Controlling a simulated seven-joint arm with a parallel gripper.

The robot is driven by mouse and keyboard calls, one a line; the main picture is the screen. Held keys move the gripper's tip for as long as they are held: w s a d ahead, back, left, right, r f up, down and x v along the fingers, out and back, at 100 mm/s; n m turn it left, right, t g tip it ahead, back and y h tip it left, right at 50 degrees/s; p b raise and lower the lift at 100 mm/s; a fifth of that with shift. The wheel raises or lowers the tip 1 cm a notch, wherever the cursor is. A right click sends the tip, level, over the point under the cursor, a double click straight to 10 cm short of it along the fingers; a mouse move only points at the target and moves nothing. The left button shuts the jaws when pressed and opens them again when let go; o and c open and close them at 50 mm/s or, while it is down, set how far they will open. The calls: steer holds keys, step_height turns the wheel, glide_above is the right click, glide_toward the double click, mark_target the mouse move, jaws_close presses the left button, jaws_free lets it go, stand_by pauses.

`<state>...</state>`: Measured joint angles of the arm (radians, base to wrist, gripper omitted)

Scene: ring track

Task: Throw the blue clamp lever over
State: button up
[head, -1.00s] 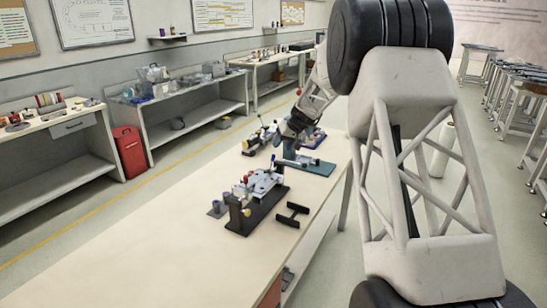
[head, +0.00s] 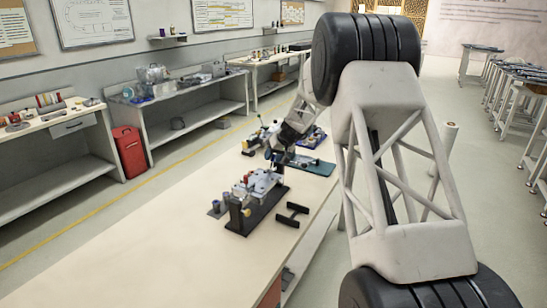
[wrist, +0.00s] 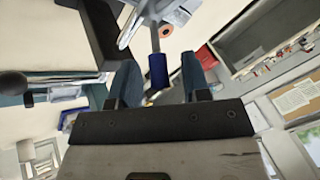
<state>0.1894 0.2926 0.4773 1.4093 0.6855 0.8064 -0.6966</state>
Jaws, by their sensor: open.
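The clamp fixture (head: 262,184) sits on a dark base plate on the long light bench, with grey metal parts on top. In the wrist view, the blue clamp lever (wrist: 157,70) is a blue grip on a metal rod that runs to the grey clamp (wrist: 165,12) at the top. My gripper (wrist: 160,75) is open, with one blue finger on each side of the blue grip and gaps between. In the head view my gripper (head: 275,158) is just behind the fixture, small and partly merged with it, so the lever is hard to make out there.
A black H-shaped piece (head: 292,215) lies right of the fixture, and small grey cups (head: 217,208) stand left of it. A teal plate (head: 312,166) and another device (head: 256,138) are farther back. The near bench top (head: 150,245) is clear.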

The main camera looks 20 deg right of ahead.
steer(key=shift+c, duration=0.3)
jaws_close()
steer(key=shift+a, duration=0.1)
steer(key=shift+s+a+r+n+t+h, duration=0.15)
steer(key=shift+s+a+n+t+h, duration=0.1)
steer(key=shift+t+h, duration=0.25)
steer(key=shift+s+a+r+n+t+h, duration=0.15)
steer(key=shift+s+a+t+h, duration=0.1)
steer(key=shift+t+h, duration=0.25)
steer(key=shift+s+a+n+t+h, duration=0.3)
steer(key=shift+s+t+h, duration=0.1)
steer(key=shift+t+h, duration=0.35)
